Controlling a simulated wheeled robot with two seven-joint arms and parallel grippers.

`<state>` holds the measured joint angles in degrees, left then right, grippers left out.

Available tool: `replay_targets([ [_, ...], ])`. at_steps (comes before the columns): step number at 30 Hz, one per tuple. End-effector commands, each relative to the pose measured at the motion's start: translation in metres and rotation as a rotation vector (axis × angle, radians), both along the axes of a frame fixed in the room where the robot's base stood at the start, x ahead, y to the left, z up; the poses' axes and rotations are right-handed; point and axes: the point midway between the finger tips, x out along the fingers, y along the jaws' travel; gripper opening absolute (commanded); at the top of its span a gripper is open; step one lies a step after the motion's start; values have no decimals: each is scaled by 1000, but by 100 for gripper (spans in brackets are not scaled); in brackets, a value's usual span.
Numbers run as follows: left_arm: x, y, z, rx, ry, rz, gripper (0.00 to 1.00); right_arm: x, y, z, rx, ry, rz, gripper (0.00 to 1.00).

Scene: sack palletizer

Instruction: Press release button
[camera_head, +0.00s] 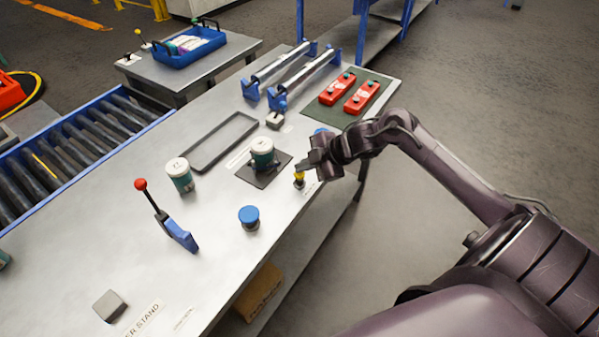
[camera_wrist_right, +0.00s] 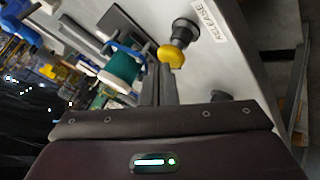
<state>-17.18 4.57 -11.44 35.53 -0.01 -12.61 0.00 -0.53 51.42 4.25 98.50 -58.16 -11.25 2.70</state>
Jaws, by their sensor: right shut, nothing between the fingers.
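The release button is a yellow knob on a dark base (camera_head: 299,180) at the table's right edge in the head view. In the right wrist view the yellow knob (camera_wrist_right: 173,55) sits just beyond the fingertips, beside a white RELEASE label (camera_wrist_right: 209,20). My right gripper (camera_head: 303,167) is shut and empty, with its fingertips close by the knob. In the wrist view its fingers (camera_wrist_right: 159,75) are together, their tips just below the knob in the picture. I cannot tell whether they touch it. My left gripper is not in view.
A green-and-white spool (camera_head: 262,153) stands on a dark pad beside the button. A blue knob (camera_head: 249,217), a red-tipped lever (camera_head: 165,220) and another canister (camera_head: 180,175) stand to the left. Red blocks (camera_head: 361,96) lie on a green mat behind. The front table surface is mostly clear.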

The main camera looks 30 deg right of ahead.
Motion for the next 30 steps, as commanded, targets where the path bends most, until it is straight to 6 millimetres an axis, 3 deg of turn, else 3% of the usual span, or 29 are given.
replay_targets([
  [30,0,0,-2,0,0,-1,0,-1,0,-7,-1,4,0,0],
])
